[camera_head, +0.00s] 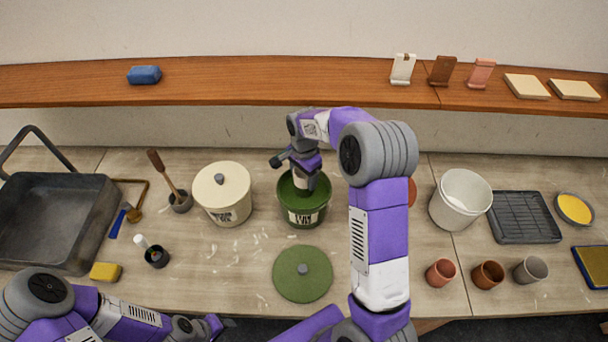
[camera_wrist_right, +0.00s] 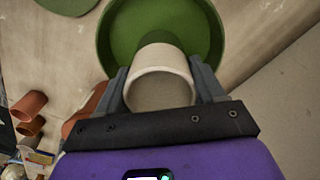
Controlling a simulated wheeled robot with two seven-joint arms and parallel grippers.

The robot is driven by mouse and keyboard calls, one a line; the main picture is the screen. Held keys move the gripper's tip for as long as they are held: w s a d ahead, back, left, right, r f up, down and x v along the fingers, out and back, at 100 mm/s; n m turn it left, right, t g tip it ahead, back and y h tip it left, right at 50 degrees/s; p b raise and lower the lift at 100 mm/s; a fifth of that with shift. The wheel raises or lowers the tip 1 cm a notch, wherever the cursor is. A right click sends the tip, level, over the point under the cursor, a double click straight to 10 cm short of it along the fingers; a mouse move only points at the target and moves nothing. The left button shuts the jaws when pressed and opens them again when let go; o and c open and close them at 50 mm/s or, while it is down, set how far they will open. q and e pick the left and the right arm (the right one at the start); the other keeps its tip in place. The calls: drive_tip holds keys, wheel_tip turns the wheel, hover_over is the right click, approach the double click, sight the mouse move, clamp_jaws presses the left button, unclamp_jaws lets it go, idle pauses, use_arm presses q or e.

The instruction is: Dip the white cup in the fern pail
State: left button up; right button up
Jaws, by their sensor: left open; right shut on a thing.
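The fern pail (camera_head: 303,216) is green with a white label, open, and stands mid-table. My right gripper (camera_head: 305,182) reaches down into the pail's mouth. In the right wrist view the right gripper (camera_wrist_right: 162,90) is shut on the white cup (camera_wrist_right: 160,92), with a finger on each side. The green pail (camera_wrist_right: 118,40) lies behind the cup there. A green patch shows at the cup's far end; I cannot tell if it is a coating or the pail's contents. My left gripper (camera_head: 226,324) is open and empty near the table's front edge.
A round green lid (camera_head: 303,274) lies in front of the pail. A lidded cream pail (camera_head: 223,205) stands left of it, an open white pail (camera_head: 461,200) to the right. Several small cups, including a terracotta one (camera_head: 441,272), stand front right. A grey basin (camera_head: 55,215) is far left.

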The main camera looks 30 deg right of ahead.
idle(0.4)
wheel_tip(320, 180, up, 5)
drive_tip(key=p, duration=0.3)
drive_tip(key=shift+p, duration=0.35)
